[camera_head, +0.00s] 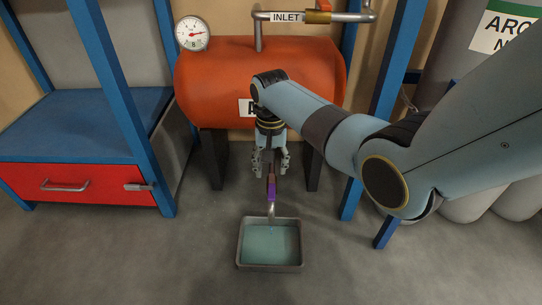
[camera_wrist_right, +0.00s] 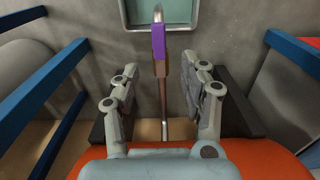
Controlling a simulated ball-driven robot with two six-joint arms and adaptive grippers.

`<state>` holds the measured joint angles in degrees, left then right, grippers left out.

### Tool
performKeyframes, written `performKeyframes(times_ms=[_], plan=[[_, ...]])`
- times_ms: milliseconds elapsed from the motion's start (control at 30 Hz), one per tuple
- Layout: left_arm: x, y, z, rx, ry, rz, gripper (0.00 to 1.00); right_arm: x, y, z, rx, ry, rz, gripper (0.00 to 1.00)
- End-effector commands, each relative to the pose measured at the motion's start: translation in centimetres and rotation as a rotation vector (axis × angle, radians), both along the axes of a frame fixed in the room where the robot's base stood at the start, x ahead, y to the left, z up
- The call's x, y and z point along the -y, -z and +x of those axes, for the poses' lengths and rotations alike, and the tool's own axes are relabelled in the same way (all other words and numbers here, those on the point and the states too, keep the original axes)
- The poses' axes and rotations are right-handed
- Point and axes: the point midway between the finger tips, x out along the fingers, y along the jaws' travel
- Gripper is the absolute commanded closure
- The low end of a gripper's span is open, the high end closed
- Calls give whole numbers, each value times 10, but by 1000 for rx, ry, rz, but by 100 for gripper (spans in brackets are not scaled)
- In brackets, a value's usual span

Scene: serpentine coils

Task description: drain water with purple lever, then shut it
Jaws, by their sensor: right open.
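The purple lever (camera_head: 271,188) sits on the drain pipe below the orange tank (camera_head: 320,75). My right gripper (camera_head: 270,165) is open just above and behind the lever, pointing down. In the right wrist view the purple lever (camera_wrist_right: 158,42) lies ahead of the open fingers (camera_wrist_right: 162,95), in line with the gap between them, and the pipe runs back through that gap. No contact with the lever shows. A metal tray (camera_head: 239,245) stands on the floor under the spout and holds greenish water (camera_head: 270,243). My left gripper is out of view.
A gauge (camera_head: 192,33) and an INLET pipe (camera_head: 285,17) top the tank. Blue frame posts (camera_head: 375,110) stand either side of it. A blue bench with a red drawer (camera_head: 85,184) is at left, a grey cylinder (camera_head: 460,50) at right. The floor around the tray is clear.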

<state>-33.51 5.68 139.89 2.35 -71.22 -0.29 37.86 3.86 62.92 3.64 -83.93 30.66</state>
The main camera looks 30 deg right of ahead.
Motion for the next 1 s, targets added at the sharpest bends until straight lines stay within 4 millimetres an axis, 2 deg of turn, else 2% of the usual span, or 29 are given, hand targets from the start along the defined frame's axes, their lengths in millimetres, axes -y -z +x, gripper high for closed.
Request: performKeyframes(times_ms=[100, 267, 833, 933, 967, 1000], plan=[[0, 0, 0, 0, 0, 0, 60, 0, -17, 0, 0, 0, 0, 56], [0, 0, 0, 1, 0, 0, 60, 0, -29, -1, -1, 0, 1, 56], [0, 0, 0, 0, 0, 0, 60, 0, -28, -3, -7, 0, 1, 56], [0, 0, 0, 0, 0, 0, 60, 0, -12, -23, -42, 0, 1, 56], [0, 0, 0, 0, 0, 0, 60, 0, -4, -34, -61, 0, -1, 56], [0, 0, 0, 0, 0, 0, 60, 1, 9, -52, -93, 0, 0, 56]])
